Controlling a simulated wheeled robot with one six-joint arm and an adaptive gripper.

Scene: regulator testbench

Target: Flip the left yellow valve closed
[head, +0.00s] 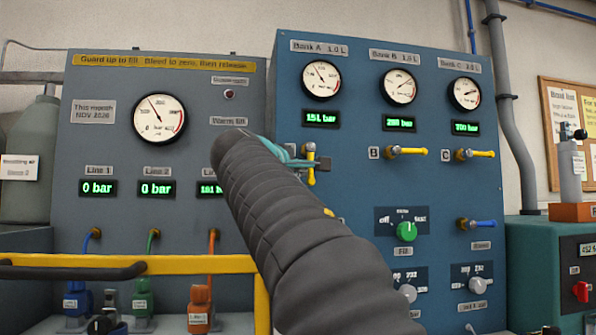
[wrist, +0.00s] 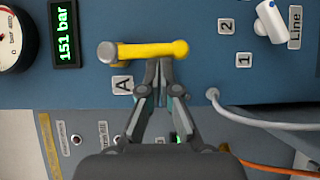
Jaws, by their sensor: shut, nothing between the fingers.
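The left yellow valve, marked A, is on the blue panel under the Bank A gauge. In the head view its handle (head: 311,177) hangs straight down from its pivot. In the turned wrist view the handle (wrist: 150,50) lies level, with its pivot at the left and its round end at the right. My gripper (wrist: 158,72) is shut and empty, its tips right beside the middle of the handle. I cannot tell whether they touch it. In the head view my gripper (head: 303,163) is at the left side of the handle, partly hidden by my arm.
Yellow valves B (head: 407,151) and C (head: 476,154) point sideways to the right. A blue valve (head: 477,224) and a green knob (head: 405,231) sit lower. The Bank A display (head: 320,118) reads about 151 bar. A yellow guard bar (head: 190,265) crosses the lower left.

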